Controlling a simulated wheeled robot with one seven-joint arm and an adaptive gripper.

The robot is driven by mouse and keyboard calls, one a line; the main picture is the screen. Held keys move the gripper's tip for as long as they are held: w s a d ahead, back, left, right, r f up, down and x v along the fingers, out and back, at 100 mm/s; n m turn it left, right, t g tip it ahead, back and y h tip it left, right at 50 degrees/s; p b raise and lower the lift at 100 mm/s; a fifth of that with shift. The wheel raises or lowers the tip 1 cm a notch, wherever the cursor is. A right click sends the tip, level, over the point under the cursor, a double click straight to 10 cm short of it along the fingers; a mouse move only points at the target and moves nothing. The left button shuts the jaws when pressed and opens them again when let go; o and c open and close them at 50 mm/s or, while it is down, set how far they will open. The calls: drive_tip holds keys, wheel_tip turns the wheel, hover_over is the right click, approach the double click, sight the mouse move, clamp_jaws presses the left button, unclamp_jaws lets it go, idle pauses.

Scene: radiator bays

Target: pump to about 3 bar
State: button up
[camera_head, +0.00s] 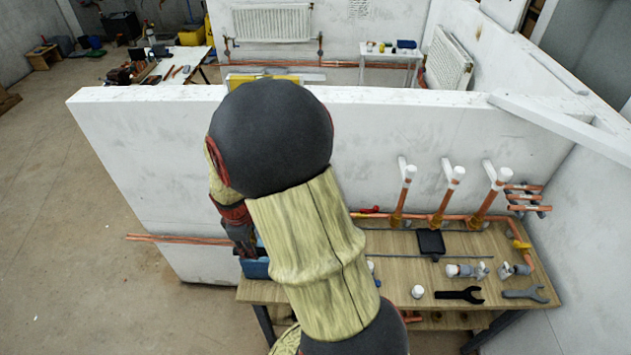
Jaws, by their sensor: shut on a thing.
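The blue box of what looks like the test pump (256,268) stands at the left end of the wooden bench. Most of it is hidden behind my arm. My gripper (246,250) is low over the box, with its dark fingers at the box's upper left edge. It is shut on what seems to be the pump handle, but the fingertips and the held part are too small and covered to see clearly. No pressure gauge reading can be made out.
The bench (400,265) carries a black tray (431,243), a white cup (417,291), valves (466,270) and wrenches (459,295). Copper pipes (470,212) rise behind it. A white wall (140,150) stands behind. Open floor (80,270) lies to the left.

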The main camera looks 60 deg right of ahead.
drive_tip(key=shift+a+f+h+b, duration=0.1)
drive_tip(key=shift+f+h+b, duration=0.3)
drive_tip(key=shift+f+b, duration=0.95)
drive_tip(key=shift+w+r+b, duration=0.1)
drive_tip(key=shift+r+b, duration=0.2)
drive_tip(key=shift+r, duration=0.05)
